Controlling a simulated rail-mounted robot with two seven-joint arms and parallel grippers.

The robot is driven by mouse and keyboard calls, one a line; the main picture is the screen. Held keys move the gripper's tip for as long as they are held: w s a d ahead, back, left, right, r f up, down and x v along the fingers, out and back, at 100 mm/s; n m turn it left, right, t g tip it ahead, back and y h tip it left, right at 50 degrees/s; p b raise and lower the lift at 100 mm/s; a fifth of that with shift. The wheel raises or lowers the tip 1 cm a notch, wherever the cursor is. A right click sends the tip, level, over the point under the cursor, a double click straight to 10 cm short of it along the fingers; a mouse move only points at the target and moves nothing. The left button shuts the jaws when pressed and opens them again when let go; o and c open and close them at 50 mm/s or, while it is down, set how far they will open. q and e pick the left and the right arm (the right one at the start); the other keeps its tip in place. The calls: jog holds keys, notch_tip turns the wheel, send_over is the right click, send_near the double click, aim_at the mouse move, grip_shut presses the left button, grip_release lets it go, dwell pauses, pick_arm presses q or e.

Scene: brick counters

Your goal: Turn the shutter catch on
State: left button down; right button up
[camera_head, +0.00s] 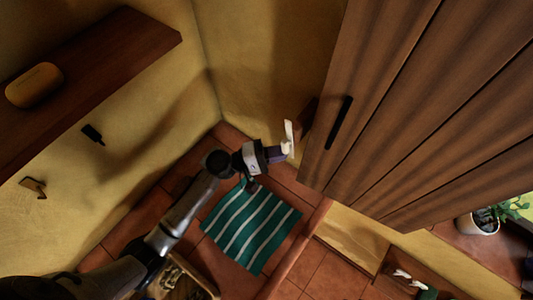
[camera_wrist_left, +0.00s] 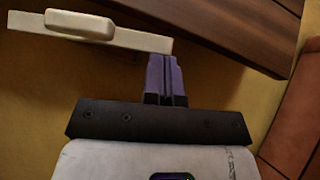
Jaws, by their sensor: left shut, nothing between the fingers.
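The cream catch (camera_head: 289,131) is on the yellow wall beside the large wooden panelled front. In the left wrist view it is a pale flat bar (camera_wrist_left: 130,38) with a raised rounded knob toward its left end. My left gripper (camera_head: 277,153) has its purple fingers shut with nothing between them. In the left wrist view the fingertips (camera_wrist_left: 164,58) are close to the bar's right end, away from the knob. I cannot tell whether they touch it. My right gripper is not in view.
The wooden front (camera_head: 430,100) with a black handle (camera_head: 338,122) fills the upper right. A dark shelf (camera_head: 110,55) holding a yellow object (camera_head: 34,85) is at left. A green striped mat (camera_head: 251,227) lies below. A potted plant (camera_head: 478,222) is at far right.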

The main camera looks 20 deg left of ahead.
pick_arm(q)
jog(key=d+b, duration=0.1)
jog(key=d+n+t+b, duration=0.1)
jog(key=b, duration=0.1)
jog(key=d+n+b, duration=0.1)
jog(key=shift+s+d+f+h, duration=0.15)
jog(key=shift+s+h, duration=0.2)
jog(key=shift+h, duration=0.05)
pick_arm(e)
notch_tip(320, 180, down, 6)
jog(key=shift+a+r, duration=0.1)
